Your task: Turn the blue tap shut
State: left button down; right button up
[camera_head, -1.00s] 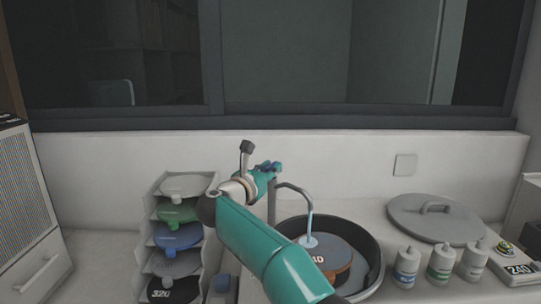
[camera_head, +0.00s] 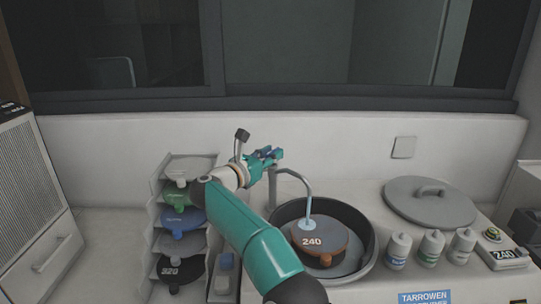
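The tap's thin grey spout (camera_head: 298,174) arches over a round black basin (camera_head: 371,246), and a pale blue stream (camera_head: 308,208) runs down from its end. My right gripper (camera_head: 268,156) is at the top of the tap, at the left end of the spout. Small blue parts (camera_head: 277,153) show at its fingertips; they look like the tap's handle, but the fingers hide most of it. I cannot tell whether the fingers are closed on it. My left gripper is not in view.
A brown disc (camera_head: 327,241) marked 240 lies in the basin. A rack (camera_head: 155,240) of coloured discs stands left of my arm. A grey lid (camera_head: 405,200), several bottles (camera_head: 432,246) and a 240 display (camera_head: 503,254) are at the right. The wall is close behind the tap.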

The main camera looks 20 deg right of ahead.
dwell(0.3)
jog(key=shift+s+a, duration=0.25)
jog(key=shift+a, duration=0.2)
jog(key=v, duration=1.1)
jog(key=shift+d+f, duration=0.1)
